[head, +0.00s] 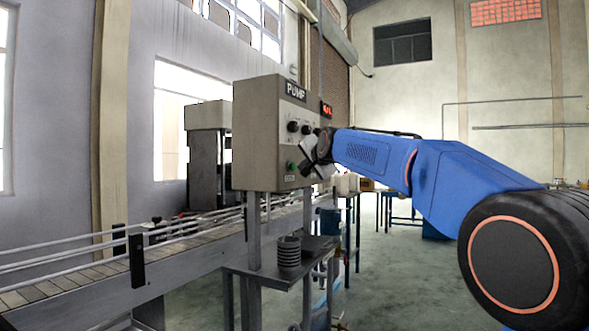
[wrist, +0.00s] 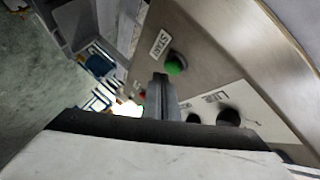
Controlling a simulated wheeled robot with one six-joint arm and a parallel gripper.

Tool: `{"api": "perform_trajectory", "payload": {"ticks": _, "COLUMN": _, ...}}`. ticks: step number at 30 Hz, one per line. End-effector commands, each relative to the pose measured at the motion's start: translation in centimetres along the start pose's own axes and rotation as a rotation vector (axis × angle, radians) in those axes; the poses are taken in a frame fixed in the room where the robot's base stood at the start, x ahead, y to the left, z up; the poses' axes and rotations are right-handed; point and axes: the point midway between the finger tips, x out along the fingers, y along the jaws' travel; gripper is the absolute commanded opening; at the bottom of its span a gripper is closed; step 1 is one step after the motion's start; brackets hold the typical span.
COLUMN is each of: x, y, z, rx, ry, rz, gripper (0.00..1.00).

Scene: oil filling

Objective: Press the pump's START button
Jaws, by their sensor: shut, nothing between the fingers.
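The grey pump box (head: 272,135) stands on posts in the middle of the head view, with a PUMP sign on top. Its green START button (head: 292,166) is low on the front panel. In the wrist view the green button (wrist: 174,66) sits beside a white START label (wrist: 160,44). My gripper (head: 309,160) is at the panel, just right of the button. In the wrist view my gripper (wrist: 160,82) is shut and empty, its tips close below and left of the button. I cannot tell whether they touch the panel. The button is not covered.
Black knobs (wrist: 229,117) sit on the panel near my fingers. A conveyor (head: 75,280) with rails runs at the left. A small metal table (head: 262,275) holding a ribbed cylinder (head: 289,251) stands below the box.

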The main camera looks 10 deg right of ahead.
Motion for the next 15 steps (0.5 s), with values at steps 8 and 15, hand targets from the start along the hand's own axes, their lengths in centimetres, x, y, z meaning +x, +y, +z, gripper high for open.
{"api": "perform_trajectory", "payload": {"ticks": 8, "x": -0.29, "y": 0.29, "z": -0.19, "rx": 0.0, "ry": -0.001, "rz": 0.001, "gripper": 0.0}}
{"api": "perform_trajectory", "payload": {"ticks": 15, "x": -0.56, "y": 0.47, "z": -0.42, "rx": 0.0, "ry": 0.0, "rz": 0.001, "gripper": 0.0}}
